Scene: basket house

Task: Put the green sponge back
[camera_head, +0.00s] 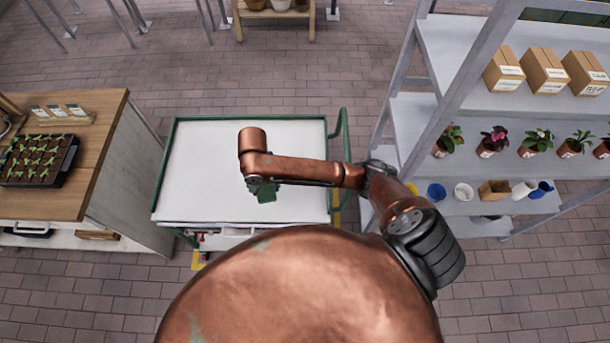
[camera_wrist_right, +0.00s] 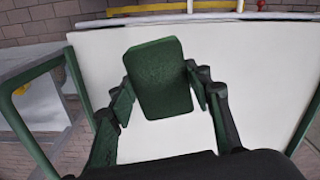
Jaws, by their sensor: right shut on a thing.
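The green sponge (camera_wrist_right: 158,78) is a dark green block with rounded corners, held between the fingertips of my right gripper (camera_wrist_right: 160,92) in the right wrist view. In the head view my right gripper (camera_head: 262,190) is over the white top of the green-framed cart (camera_head: 200,175), near its front middle, and the sponge (camera_head: 267,193) shows there as a small dark green patch, partly hidden by the wrist. The cart top also fills much of the right wrist view (camera_wrist_right: 240,110). My left gripper is out of view.
A wooden counter (camera_head: 95,112) with a seedling tray (camera_head: 38,160) stands at the left. A grey shelf unit (camera_head: 440,50) with boxes, potted plants and cups stands at the right. The cart top is otherwise bare. A green handle (camera_head: 345,150) rises at its right side.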

